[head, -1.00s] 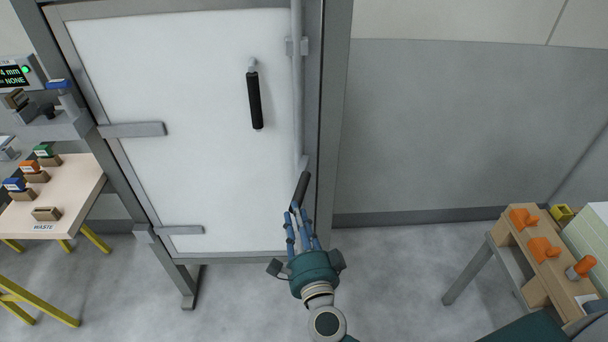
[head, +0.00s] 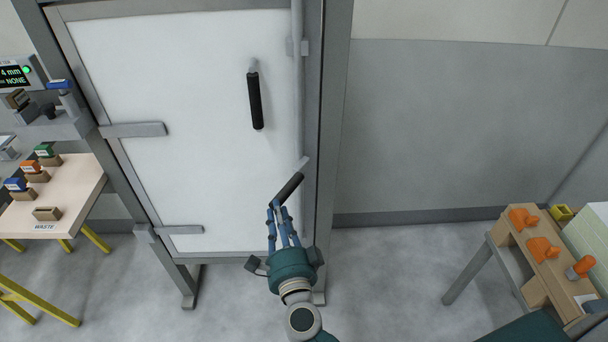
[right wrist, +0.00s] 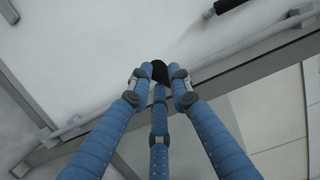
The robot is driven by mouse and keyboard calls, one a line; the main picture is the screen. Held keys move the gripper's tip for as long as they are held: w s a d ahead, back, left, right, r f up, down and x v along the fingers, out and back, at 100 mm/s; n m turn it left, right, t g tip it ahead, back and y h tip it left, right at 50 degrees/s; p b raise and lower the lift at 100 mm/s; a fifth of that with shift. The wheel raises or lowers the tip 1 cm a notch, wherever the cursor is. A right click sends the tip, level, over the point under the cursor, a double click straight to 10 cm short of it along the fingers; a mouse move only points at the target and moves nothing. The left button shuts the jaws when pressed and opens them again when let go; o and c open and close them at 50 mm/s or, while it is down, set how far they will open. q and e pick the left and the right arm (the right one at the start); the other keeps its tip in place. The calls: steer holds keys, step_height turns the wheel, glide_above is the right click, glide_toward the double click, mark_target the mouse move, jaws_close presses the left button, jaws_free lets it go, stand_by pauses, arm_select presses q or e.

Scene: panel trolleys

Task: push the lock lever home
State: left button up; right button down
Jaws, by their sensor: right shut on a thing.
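The lock lever (head: 290,187) is a short black grip at the lower end of a vertical grey rod (head: 298,100) on the right side of the white door panel (head: 190,110). It slants down to the left across the panel. My right gripper (head: 276,208) is shut on the lever's lower end, its blue fingers around it. In the right wrist view the lever's black end (right wrist: 159,72) shows between the fingertips; the rest of it is hidden. My left gripper is not in view.
A black door handle (head: 255,100) hangs on the panel above the lever. A grey frame (head: 330,110) borders the panel. A table (head: 80,185) with small blocks stands left; a wooden stand (head: 540,265) with orange parts stands right. The floor between is clear.

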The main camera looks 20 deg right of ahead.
steer(key=shift+w+a+r, duration=0.1)
steer(key=shift+w+a, duration=1.35)
steer(key=shift+a, duration=0.1)
